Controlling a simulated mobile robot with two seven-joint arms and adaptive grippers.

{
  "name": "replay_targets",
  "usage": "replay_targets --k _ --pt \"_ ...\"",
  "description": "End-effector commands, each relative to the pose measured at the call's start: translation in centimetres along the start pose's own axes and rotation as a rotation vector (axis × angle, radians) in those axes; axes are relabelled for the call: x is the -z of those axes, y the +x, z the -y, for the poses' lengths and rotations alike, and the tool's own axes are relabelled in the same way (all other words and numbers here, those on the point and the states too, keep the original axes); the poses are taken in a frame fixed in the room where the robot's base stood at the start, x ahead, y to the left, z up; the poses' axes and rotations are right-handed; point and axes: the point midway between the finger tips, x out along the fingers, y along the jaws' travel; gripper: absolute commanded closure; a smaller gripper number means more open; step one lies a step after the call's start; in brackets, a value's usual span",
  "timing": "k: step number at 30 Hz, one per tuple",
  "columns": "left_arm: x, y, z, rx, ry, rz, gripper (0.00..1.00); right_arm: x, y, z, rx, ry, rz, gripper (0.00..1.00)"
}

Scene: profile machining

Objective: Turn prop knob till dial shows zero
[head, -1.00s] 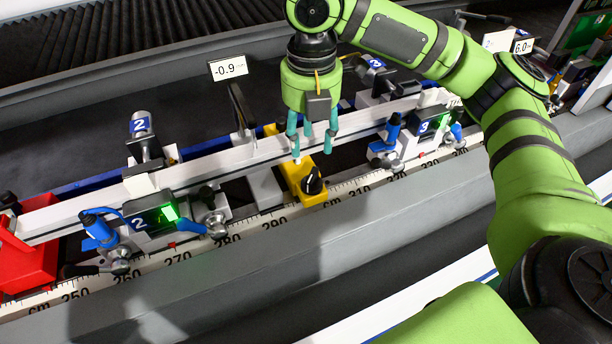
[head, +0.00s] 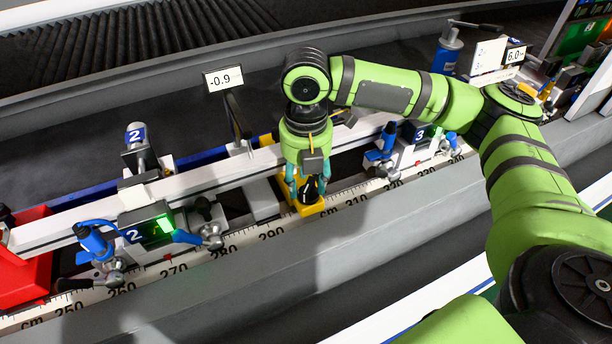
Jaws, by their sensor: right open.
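The prop is a yellow block (head: 308,209) at the front of the white profile, near the ruler's 300 region. Its black knob (head: 308,190) sits on top, partly hidden by my fingers. My right gripper (head: 307,188) points down over the knob with its teal fingers open around or beside it; contact cannot be told. The dial display (head: 223,78) on a post behind the profile reads -0.9. My left gripper is not in view.
A long white profile (head: 215,175) runs across the bench. Clamp unit 2 (head: 150,228) stands to the left and clamp unit 3 (head: 412,145) to the right. A red block (head: 28,270) is at the left end. Another display (head: 515,55) reads 6.0.

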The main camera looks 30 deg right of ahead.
Motion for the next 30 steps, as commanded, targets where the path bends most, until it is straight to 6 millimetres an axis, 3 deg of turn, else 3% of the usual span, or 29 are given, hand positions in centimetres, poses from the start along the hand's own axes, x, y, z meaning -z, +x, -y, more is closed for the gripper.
replay_targets --k 1,4,5,17,23,30 --pt "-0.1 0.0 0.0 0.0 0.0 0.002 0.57 0.0 0.0 0.0 0.0 0.0 0.0 0.58" --pt "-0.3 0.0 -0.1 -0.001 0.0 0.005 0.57 0.0 0.0 0.0 0.0 0.0 0.0 0.98" --pt "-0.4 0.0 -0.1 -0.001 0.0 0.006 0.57 0.0 0.0 0.0 0.0 0.0 0.0 1.0" --pt "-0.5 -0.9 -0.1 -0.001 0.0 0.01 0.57 0.0 -0.3 0.0 0.002 0.034 0.0 1.0" --pt "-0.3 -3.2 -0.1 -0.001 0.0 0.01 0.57 -0.1 -0.6 0.1 0.005 0.134 -0.001 1.0" --pt "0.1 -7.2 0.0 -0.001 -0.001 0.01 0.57 -0.1 -0.8 0.2 0.006 0.339 -0.002 1.0"
